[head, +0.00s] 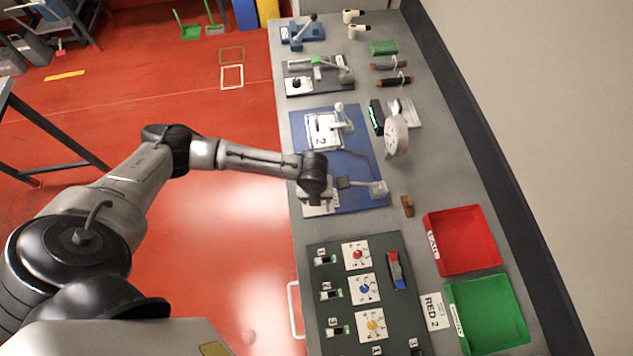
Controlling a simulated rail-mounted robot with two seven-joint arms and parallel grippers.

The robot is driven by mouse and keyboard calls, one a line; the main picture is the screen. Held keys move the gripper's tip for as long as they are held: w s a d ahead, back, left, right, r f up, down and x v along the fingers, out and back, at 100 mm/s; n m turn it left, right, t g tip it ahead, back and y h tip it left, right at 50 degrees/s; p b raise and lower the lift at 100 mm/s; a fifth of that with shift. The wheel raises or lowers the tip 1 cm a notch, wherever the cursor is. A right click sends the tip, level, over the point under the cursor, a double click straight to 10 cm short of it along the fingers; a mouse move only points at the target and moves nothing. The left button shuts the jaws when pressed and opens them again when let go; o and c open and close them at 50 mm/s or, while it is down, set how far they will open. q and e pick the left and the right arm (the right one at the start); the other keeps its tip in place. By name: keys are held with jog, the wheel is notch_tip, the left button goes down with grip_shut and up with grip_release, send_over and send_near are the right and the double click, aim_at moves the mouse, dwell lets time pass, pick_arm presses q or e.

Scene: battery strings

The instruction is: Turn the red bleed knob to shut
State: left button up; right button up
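A small red knob (357,254) sits on a white plate at the top of the dark green panel (390,340). Its dial marks are too small to read. My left arm reaches in from the left, and its wrist and gripper (314,190) are over the front edge of the blue board (364,160), beyond the panel and apart from the red knob. The wrist hides the fingers and part of what lies beneath, so I cannot tell whether they are open or on anything. My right gripper is not in view.
A blue knob (365,288) and a yellow knob (373,325) sit below the red one. A red tray (461,240), a green tray (487,314) and a "SET RED 2" card (433,311) lie to the right. A round gauge (397,135) stands beside the blue board.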

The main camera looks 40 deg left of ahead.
pick_arm(q)
jog(key=shift+c, duration=0.3)
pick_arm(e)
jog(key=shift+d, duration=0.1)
pick_arm(q)
jog(key=c, duration=0.9)
jog(key=shift+o, duration=0.2)
jog(key=shift+r+n+p, duration=0.15)
jog(key=shift+n+p, duration=0.25)
jog(key=shift+p, duration=0.35)
jog(key=n+p, duration=0.7)
jog(key=shift+s+d+r+p, duration=0.1)
jog(key=shift+p, duration=0.2)
jog(key=n+p, duration=0.2)
jog(key=shift+n, duration=0.3)
jog(key=n+p, duration=0.3)
jog(key=shift+n+y, duration=0.3)
jog(key=n+p, duration=0.2)
jog(key=n, duration=0.1)
jog(key=shift+f, duration=0.2)
jog(key=shift+n, duration=0.3)
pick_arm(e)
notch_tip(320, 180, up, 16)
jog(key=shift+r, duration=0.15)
pick_arm(q)
jog(key=shift+n, duration=0.3)
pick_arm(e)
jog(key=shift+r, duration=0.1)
